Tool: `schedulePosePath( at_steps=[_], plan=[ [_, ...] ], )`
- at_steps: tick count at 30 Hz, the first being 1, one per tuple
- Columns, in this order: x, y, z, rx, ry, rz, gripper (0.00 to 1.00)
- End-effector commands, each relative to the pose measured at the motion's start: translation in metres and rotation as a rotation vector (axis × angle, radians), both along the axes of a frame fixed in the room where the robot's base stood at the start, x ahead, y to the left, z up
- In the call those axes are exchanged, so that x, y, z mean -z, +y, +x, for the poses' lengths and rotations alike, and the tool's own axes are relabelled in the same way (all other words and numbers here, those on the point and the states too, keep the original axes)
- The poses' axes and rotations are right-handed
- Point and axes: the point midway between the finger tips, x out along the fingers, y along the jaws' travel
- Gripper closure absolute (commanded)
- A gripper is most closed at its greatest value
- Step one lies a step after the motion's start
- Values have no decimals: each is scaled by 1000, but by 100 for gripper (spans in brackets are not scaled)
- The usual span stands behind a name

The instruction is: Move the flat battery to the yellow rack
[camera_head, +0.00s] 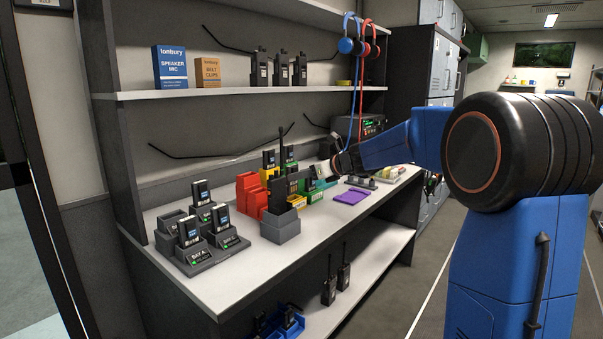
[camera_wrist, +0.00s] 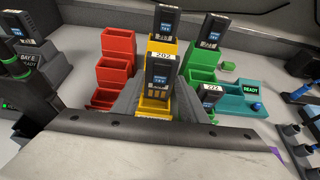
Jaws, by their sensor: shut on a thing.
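My gripper (camera_wrist: 156,102) is shut on a dark battery (camera_wrist: 160,76) with a white "202" label and a small blue screen. The battery is upright in the wrist view, with gold contacts showing near its lower end. It is over the front part of the yellow rack (camera_wrist: 151,112); whether it touches the slot I cannot tell. Another battery (camera_wrist: 165,24) stands in the yellow rack's far slot. In the head view the yellow rack (camera_head: 297,200) is partly hidden by a dark radio and my gripper (camera_head: 302,182), and the held battery cannot be made out.
A red rack (camera_wrist: 116,72) with empty slots stands left of the yellow one. A green rack (camera_wrist: 201,74) with batteries and a teal "READY" unit (camera_wrist: 245,98) stand to the right. Chargers (camera_head: 205,240) fill the bench's left end. A grey bin (camera_head: 280,227) stands in front.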

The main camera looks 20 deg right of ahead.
Motion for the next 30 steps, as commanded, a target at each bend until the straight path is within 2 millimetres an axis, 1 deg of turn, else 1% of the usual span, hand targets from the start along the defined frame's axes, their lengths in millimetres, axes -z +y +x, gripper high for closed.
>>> schedulePosePath(
  at_steps=[30],
  plan=[
    [37,0,0,2,1,1,85]
  ],
)
